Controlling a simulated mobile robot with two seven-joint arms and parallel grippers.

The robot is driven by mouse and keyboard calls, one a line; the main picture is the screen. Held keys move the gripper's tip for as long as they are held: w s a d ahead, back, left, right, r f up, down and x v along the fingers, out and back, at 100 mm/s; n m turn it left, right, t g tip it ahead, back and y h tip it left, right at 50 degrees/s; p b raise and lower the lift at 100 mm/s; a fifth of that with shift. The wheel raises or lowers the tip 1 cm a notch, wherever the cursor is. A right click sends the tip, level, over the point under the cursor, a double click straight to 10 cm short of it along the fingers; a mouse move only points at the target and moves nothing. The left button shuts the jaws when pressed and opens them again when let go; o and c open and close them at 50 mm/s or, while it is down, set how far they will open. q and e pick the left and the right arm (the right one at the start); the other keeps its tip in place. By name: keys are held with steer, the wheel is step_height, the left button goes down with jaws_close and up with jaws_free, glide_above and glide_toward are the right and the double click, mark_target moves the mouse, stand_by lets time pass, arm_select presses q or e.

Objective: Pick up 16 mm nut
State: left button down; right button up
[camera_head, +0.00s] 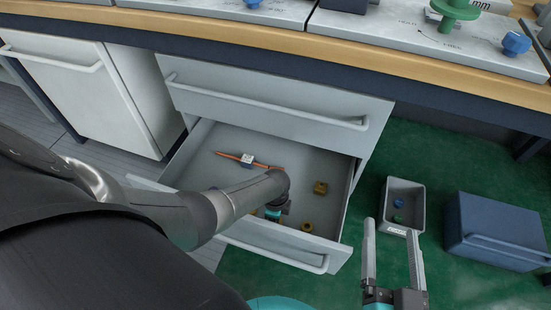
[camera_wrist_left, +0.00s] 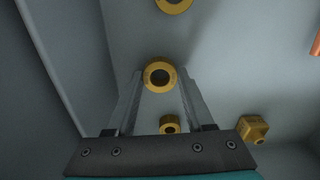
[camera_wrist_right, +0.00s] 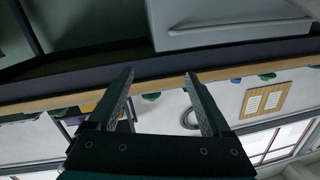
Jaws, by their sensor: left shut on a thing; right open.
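In the left wrist view, my left gripper (camera_wrist_left: 160,92) is shut on a round yellow nut (camera_wrist_left: 159,72) with a dark hole, held between its fingertips. No size marking is readable on it. A smaller yellow ring-shaped piece (camera_wrist_left: 170,120) shows between the fingers, farther back. Another yellow ring (camera_wrist_left: 174,4) is cut off at the top edge, and a squarer yellow piece (camera_wrist_left: 253,129) lies to the right. In the head view, my left arm reaches into the open drawer (camera_head: 215,141) and mostly hides that gripper. My right gripper (camera_head: 391,235) is open and empty.
An orange rod with a white-and-blue piece (camera_head: 247,160) lies in the drawer, with yellow pieces (camera_head: 320,187) to its right. A grey bin (camera_head: 403,185) with small blue and green parts and a blue box (camera_head: 495,225) stand on the green floor. The workbench edge (camera_head: 330,45) runs above.

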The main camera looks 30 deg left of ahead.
arm_select(q)
steer(key=shift+r, duration=0.1)
steer(key=shift+r+p, duration=0.7)
steer(key=shift+r, duration=0.05)
steer(key=shift+r+p, duration=0.4)
steer(key=shift+r, duration=0.05)
steer(key=shift+r+p, duration=0.4)
steer(key=shift+r, duration=0.1)
arm_select(e)
steer(key=s+d+f+g+h+p, duration=0.2)
steer(key=d+g+h, duration=0.1)
steer(key=d+g, duration=0.3)
steer(key=s+d+f+g+h+p, duration=0.1)
steer(key=s+d+g+h+p, duration=0.2)
steer(key=d+g, duration=0.25)
arm_select(q)
step_height(320, 180, up, 16)
steer(key=p, duration=0.7)
steer(key=shift+r, duration=0.25)
arm_select(e)
steer(key=s+f+g, duration=0.1)
steer(key=s+f, duration=0.1)
steer(key=f, duration=0.6)
steer(key=s+d+f+g, duration=0.1)
steer(key=s+f, duration=0.1)
steer(key=f, duration=0.6)
steer(key=shift+s+f, duration=0.15)
steer(key=shift+s, duration=0.1)
steer(key=shift+d, duration=0.1)
